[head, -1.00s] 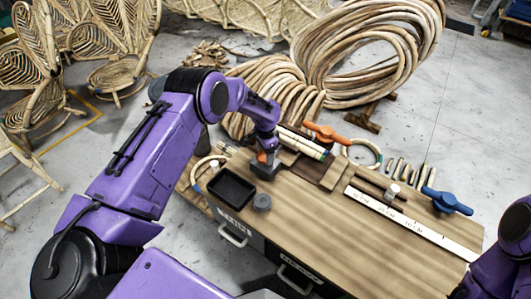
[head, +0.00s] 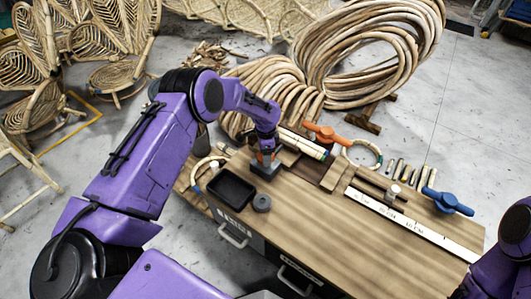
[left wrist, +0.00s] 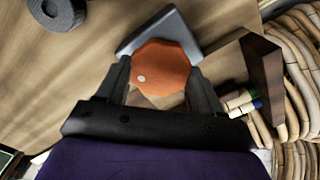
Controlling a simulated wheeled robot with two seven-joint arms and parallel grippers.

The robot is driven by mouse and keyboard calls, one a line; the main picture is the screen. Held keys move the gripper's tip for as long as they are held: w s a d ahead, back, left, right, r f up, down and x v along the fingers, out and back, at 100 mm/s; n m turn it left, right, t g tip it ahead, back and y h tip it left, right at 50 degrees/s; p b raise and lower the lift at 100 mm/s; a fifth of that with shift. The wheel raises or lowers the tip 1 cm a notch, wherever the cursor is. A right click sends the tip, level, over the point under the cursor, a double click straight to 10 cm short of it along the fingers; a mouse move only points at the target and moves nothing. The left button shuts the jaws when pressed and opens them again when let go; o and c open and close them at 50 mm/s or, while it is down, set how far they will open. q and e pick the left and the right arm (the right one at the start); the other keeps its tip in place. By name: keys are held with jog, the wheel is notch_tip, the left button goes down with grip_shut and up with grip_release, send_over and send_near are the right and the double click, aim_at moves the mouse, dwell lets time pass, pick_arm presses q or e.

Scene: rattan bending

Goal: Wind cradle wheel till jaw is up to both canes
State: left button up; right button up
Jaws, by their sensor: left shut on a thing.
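My left gripper (head: 266,157) is at the left end of the bench, pointing down. In the left wrist view its fingers (left wrist: 165,85) are shut around the orange faceted wheel (left wrist: 160,66), which has a pale dot on its face. A grey block (left wrist: 150,28) is beside the wheel. The canes (head: 302,146) lie together at the bench's back edge, right of the gripper; their coloured ends (left wrist: 241,103) show near a dark wooden block (left wrist: 262,75). The gap between jaw and canes cannot be judged. My right gripper is out of view.
A black tray (head: 231,188) and a dark round piece (head: 262,203) are in front of the gripper. An orange-handled tool (head: 326,133), a blue-handled one (head: 447,201) and a white rule (head: 412,224) are to the right. The bench's front half (head: 350,245) is clear.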

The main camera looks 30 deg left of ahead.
pick_arm(q)
jog(key=o, duration=1)
jog(key=shift+o, duration=0.2)
jog(key=shift+r, duration=0.15)
notch_tip(320, 180, up, 10)
jog(key=p, duration=0.1)
jog(key=shift+r, duration=0.15)
